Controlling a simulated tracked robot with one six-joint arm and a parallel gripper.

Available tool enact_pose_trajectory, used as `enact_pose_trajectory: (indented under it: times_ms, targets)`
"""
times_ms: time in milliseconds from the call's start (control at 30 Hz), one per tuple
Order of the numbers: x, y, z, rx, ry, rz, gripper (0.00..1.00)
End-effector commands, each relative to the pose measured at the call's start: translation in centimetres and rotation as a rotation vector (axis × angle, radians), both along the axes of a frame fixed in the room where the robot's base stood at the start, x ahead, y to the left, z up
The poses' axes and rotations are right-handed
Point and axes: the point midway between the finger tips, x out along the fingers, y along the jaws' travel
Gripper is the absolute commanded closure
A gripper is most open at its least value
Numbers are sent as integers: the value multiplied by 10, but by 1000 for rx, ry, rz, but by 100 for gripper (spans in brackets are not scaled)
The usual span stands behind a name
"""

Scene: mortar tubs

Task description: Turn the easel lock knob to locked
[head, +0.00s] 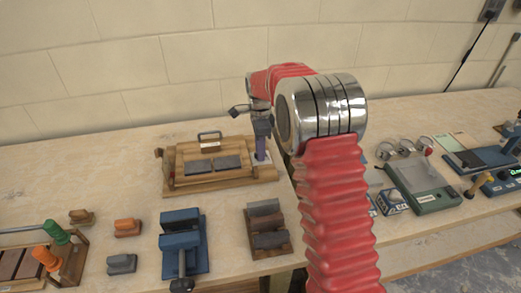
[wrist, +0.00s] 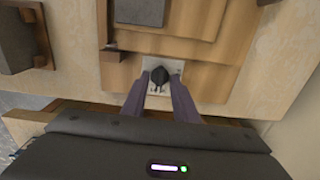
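The wooden easel (head: 225,180) stands at the back of the bench in the head view, with two dark slabs on it. In the wrist view, its wooden boards (wrist: 212,75) fill the upper middle. The black lock knob (wrist: 158,76) sits on a small pale plate (wrist: 159,91). My gripper (wrist: 159,82) has its two purple-grey fingers apart, one on each side of the knob. I cannot tell whether they touch it. In the head view, my gripper (head: 261,155) points down at the easel's right end and the knob is hidden.
A blue clamp-like tool (head: 182,240) and a wooden block holding dark pieces (head: 268,232) stand in front of the easel. Small orange and grey floats lie to the left. A green scale (head: 425,185) is on the right. The wall is close behind.

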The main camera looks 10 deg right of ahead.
Motion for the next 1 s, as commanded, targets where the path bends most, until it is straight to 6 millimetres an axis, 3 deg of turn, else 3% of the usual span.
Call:
enact_pose_trajectory:
  times_ms: [267,800,1000]
  targets:
    - [1,0,24,0,-3,0,73]
    - [1,0,115,0,-4,0,73]
    - [1,0,134,0,-2,0,73]
